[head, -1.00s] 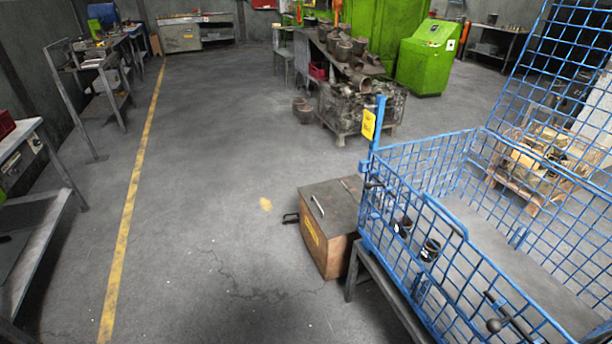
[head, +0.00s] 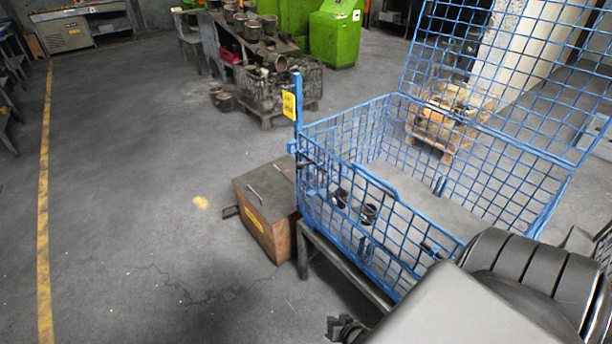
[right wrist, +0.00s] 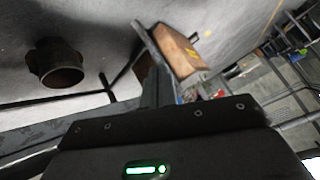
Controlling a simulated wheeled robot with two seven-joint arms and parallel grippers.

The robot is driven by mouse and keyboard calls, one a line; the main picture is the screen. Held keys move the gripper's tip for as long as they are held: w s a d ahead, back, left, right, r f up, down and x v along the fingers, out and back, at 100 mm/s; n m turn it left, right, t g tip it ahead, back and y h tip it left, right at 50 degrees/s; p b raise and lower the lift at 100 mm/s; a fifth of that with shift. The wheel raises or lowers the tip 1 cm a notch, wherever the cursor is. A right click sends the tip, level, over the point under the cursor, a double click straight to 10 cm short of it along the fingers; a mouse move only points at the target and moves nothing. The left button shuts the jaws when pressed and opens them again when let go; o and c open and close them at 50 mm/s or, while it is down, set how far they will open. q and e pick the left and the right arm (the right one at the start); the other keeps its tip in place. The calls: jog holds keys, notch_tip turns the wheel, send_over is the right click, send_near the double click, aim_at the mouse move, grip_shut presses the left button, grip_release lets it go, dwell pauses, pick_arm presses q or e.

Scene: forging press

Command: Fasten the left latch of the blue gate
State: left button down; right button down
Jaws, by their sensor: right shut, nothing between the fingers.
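The blue gate (head: 350,215) is the wire-mesh front of a blue cage. It stands upright. A dark latch handle (head: 310,164) shows at its left end near the corner post; whether it is engaged is too small to tell. Another dark latch handle (head: 432,249) is near its right end, partly behind my arm. My right gripper (head: 342,328) is at the bottom edge of the head view, in front of and below the gate, apart from the left latch. It is shut and empty. My left gripper is out of view.
A brown box (head: 268,232) with a grey lid stands left of the cage's stand. Dark round parts (head: 369,212) show at the gate; one dark cup-like part (right wrist: 58,65) shows in the right wrist view. The floor left of the box is clear.

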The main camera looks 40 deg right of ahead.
jog(key=w+d+r+m+t+h, duration=0.1)
jog(key=w+d+r+m+t, duration=0.15)
jog(key=w+r, duration=0.45)
jog(key=w+d+r+m+t, duration=0.2)
jog(key=w+r+m+t, duration=0.15)
jog(key=r, duration=0.65)
notch_tip(320, 180, up, 21)
jog(key=w+d+m+t+h, duration=0.1)
jog(key=w+d+m+t, duration=0.1)
jog(key=m+t, duration=0.2)
jog(key=m, duration=0.2)
jog(key=shift+w+d+r+m+t+h, duration=0.2)
jog(key=shift+d+m+t+h, duration=0.1)
jog(key=shift+d+m, duration=0.1)
jog(key=p+x, duration=0.4)
jog(key=x, duration=1)
jog(key=shift+d, duration=0.2)
